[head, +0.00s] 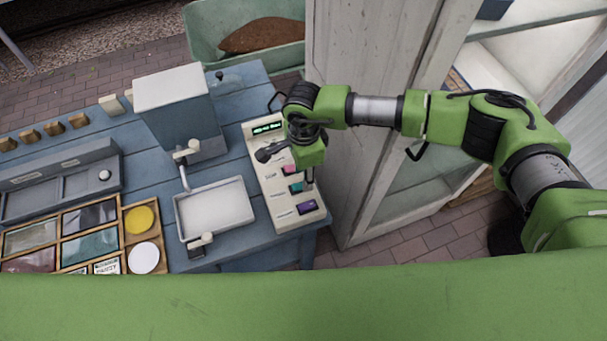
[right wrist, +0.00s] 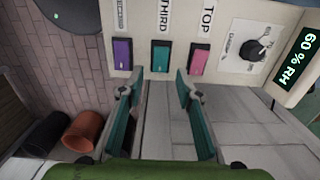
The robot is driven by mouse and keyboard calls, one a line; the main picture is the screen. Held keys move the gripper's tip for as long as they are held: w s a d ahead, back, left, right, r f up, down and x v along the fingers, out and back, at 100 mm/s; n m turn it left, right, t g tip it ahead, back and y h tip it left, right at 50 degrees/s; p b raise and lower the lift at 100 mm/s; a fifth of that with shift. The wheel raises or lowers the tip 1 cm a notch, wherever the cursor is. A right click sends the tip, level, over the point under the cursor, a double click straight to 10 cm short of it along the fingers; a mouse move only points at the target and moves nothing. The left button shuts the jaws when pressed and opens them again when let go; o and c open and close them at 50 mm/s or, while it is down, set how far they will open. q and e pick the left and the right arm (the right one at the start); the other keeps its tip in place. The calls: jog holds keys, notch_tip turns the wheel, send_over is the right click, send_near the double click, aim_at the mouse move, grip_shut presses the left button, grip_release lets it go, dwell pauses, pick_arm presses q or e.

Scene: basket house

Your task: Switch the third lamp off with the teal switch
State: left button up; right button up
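A cream control panel (head: 262,150) stands on the right end of the blue table. In the right wrist view the teal switch (right wrist: 160,57), labelled THIRD, lies between a purple switch (right wrist: 122,53) and a pink switch (right wrist: 199,62) labelled TOP. The teal switch also shows in the head view (head: 297,187). My right gripper (right wrist: 159,84) is open and empty, its two fingers apart, with the teal switch just beyond the gap between the tips. I cannot tell whether the tips touch the panel. No lamp is recognisable. My left gripper is not in view.
The panel also has a black knob (right wrist: 254,49) and a display reading 60 % RH (right wrist: 299,58). A white-framed cabinet (head: 365,130) stands close right of the table. A white tray (head: 215,208) and blue box (head: 178,110) stand left of the panel.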

aim_at(298, 186)
jog(key=shift+f, duration=1.5)
grip_shut()
jog(key=h+b, duration=0.2)
jog(key=b, duration=0.2)
jog(key=a+t+h+b, duration=0.1)
jog(key=h+b, duration=0.1)
jog(key=b, duration=0.2)
jog(key=shift+s+a+f, duration=0.15)
jog(key=shift+s+a, duration=0.05)
jog(key=shift+r+h+b, duration=0.2)
jog(key=shift+h+b, duration=0.1)
jog(key=shift+b, duration=0.2)
jog(key=shift+s+r+t, duration=0.1)
jog(key=shift+t, duration=0.2)
